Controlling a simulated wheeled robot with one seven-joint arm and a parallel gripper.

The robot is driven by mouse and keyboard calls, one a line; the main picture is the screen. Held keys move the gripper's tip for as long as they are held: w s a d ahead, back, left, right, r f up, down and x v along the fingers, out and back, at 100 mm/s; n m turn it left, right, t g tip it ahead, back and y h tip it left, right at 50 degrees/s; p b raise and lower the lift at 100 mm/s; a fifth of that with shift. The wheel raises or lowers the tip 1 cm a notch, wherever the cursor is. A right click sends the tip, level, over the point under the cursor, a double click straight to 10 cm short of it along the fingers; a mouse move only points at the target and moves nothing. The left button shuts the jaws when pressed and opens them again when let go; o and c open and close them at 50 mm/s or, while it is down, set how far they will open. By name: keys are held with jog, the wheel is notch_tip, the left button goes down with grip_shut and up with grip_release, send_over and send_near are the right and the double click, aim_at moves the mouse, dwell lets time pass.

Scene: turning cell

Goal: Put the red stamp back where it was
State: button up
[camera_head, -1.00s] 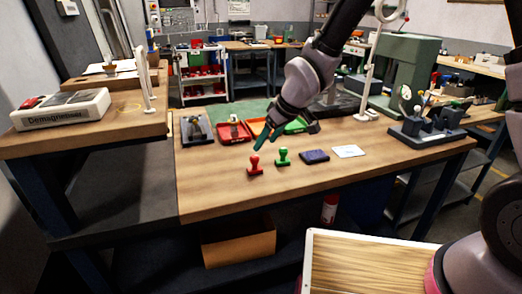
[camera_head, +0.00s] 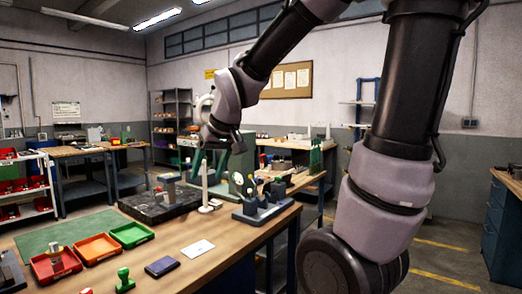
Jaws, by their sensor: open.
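The red stamp (camera_head: 87,291) shows only as a small red bit at the bottom edge of the head view; the rest of it is cut off. A green stamp (camera_head: 125,281) stands upright to its right on the wooden bench (camera_head: 190,270). A dark blue ink pad (camera_head: 162,266) and a white card (camera_head: 198,249) lie farther right. My gripper (camera_head: 236,146) is up over the far side of the bench, well away from the stamps. It is open, with nothing seen in it; its fingers are hard to make out against the background.
Red (camera_head: 55,265), orange (camera_head: 97,248) and green (camera_head: 131,234) trays lie left of the pads, by a green mat (camera_head: 66,232). A white post (camera_head: 206,190) and a blue-grey holder (camera_head: 262,211) stand at the bench's far right. The front strip around the card is clear.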

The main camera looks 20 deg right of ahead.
jog(key=s+d+r+m+t, duration=0.1)
jog(key=s+d+r+m, duration=0.5)
jog(key=s+d, duration=0.4)
jog(key=shift+s, duration=0.45)
jog(key=shift+r, duration=0.1)
dwell(0.4)
